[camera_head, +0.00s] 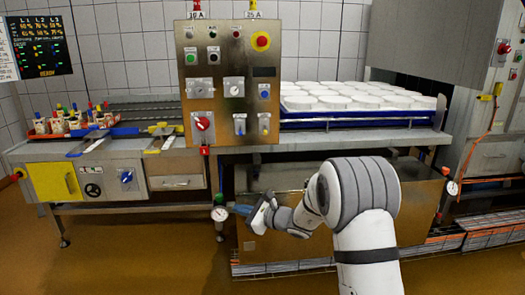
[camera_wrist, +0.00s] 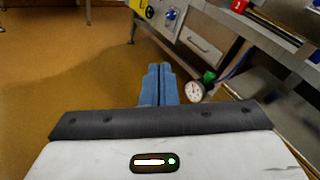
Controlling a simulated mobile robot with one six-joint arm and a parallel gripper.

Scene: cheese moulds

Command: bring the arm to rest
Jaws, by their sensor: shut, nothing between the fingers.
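My gripper (camera_head: 241,209) is at the end of my bent white and grey arm, low in front of the bench in the head view. Its blue fingers are pressed together with nothing between them. In the wrist view my gripper (camera_wrist: 160,72) points out over the brown floor, and a pressure gauge (camera_wrist: 195,91) shows just right of the fingertips. The same gauge (camera_head: 220,214) hangs under the bench in the head view, close to the fingertips in the picture. I cannot tell the exact gap between them.
A brass control panel (camera_head: 233,130) with knobs and a red stop button stands above the bench. White round moulds (camera_head: 340,97) sit on a blue tray (camera_head: 350,123) at the right. Small bottles (camera_head: 65,121) stand at the left. Open floor (camera_head: 130,245) lies at lower left.

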